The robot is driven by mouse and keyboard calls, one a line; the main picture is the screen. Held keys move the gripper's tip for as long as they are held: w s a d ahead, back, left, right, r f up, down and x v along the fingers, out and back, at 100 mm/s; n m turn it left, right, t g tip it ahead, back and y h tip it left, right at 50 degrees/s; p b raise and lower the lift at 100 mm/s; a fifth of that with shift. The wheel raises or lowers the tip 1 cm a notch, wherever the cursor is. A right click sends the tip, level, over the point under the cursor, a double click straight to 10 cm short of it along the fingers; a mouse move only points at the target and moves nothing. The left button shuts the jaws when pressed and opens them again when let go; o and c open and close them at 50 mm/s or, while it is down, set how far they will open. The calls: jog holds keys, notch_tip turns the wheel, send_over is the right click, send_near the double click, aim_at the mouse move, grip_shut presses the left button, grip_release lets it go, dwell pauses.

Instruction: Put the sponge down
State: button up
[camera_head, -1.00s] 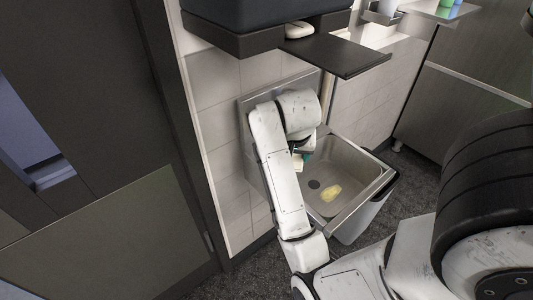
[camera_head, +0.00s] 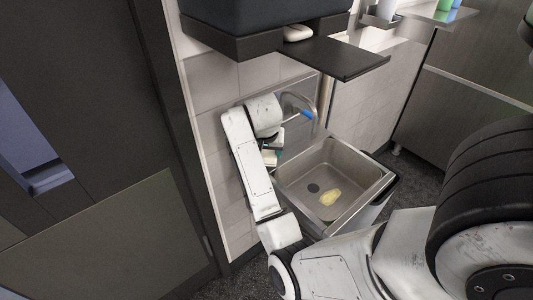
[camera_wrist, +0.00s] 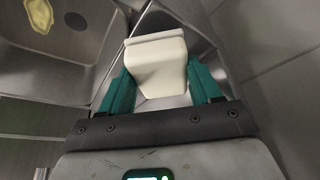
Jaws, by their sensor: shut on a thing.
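My gripper (camera_head: 275,149) is beside the left rim of the metal sink (camera_head: 375,187), in front of the tiled wall. In the wrist view its two green fingers are shut on a cream-white block (camera_wrist: 157,64), which I take to be the sponge. The block sticks out past the fingertips and has a wider ridge at its far end. In the head view only a small pale part of it shows. A flat, irregular yellow piece (camera_head: 330,197) lies on the sink floor near the drain (camera_head: 313,188); I cannot tell what it is.
A curved faucet (camera_head: 318,108) with a blue tip rises behind the sink. A dark shelf (camera_head: 335,59) juts from the wall above, with a white oval piece (camera_head: 297,33) on it. Dark cabinets (camera_head: 463,100) stand at the right. The sink's middle is open.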

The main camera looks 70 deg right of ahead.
jog(key=shift+w+f, duration=0.15)
jog(key=shift+f, duration=0.8)
jog(key=shift+f, duration=0.1)
jog(key=o, duration=0.9)
jog(key=shift+o, duration=0.2)
jog(key=w+p+v, duration=0.1)
jog(key=v, duration=1)
jog(key=s+a+f+n+y, duration=0.1)
jog(key=s+a+f+n, duration=0.3)
jog(key=a, duration=0.5)
jog(key=s+a+f+n+y, duration=0.1)
jog(key=s+a+f+n, duration=0.3)
jog(key=a, duration=0.5)
jog(key=s+a+f+n+y, duration=0.2)
jog(key=s+a+f+n, duration=0.2)
jog(key=a+f, duration=0.5)
jog(key=n, duration=0.2)
jog(key=shift+a+n, duration=0.35)
jog(key=shift+n, duration=0.05)
